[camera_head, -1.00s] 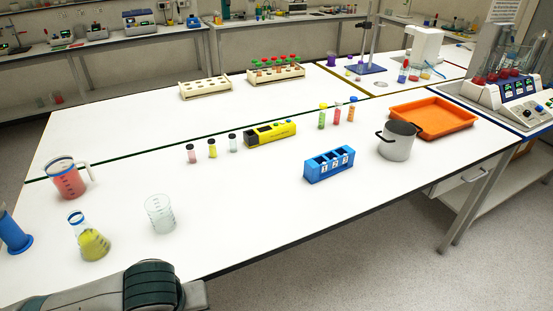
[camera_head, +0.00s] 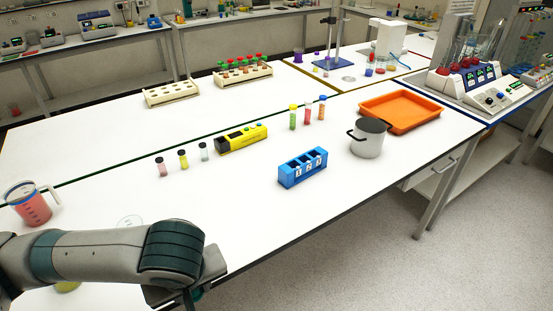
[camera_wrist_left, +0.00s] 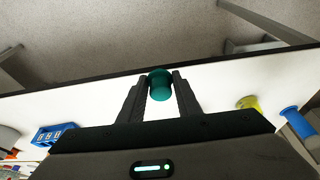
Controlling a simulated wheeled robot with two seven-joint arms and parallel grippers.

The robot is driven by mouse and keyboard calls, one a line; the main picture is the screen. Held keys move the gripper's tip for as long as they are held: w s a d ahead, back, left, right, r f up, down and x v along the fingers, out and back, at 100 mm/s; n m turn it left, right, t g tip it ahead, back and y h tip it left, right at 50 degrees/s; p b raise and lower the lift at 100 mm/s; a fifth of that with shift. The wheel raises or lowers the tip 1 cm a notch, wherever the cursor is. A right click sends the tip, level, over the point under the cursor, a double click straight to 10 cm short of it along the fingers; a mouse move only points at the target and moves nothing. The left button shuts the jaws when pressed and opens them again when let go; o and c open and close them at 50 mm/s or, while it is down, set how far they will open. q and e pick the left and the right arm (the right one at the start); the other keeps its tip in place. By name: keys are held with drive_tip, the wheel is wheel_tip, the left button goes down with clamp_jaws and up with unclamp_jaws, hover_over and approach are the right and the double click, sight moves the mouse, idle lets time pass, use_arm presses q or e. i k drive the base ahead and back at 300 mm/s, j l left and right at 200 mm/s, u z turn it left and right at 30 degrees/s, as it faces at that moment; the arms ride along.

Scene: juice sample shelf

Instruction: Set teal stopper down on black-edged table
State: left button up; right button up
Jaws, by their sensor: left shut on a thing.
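The teal stopper (camera_wrist_left: 160,86) is between the two fingers of my left gripper (camera_wrist_left: 161,80) in the left wrist view, and the fingers are shut on it. In the head view my left gripper (camera_head: 186,294) points down at the front edge of the white, black-edged table (camera_head: 250,215), with a bit of teal showing beside it. In the wrist view the stopper overlaps the table's dark edge and white top. Its height above the top is hard to tell. My right gripper is not in view.
A blue numbered rack (camera_head: 303,169), a grey pot (camera_head: 367,141) and an orange tray (camera_head: 400,110) stand further right. Small vials and a yellow block (camera_head: 242,138) stand behind. A red jug (camera_head: 29,206) is at left. The tabletop between gripper and rack is clear.

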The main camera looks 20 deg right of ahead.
sight(168, 213)
drive_tip(key=i, duration=0.85)
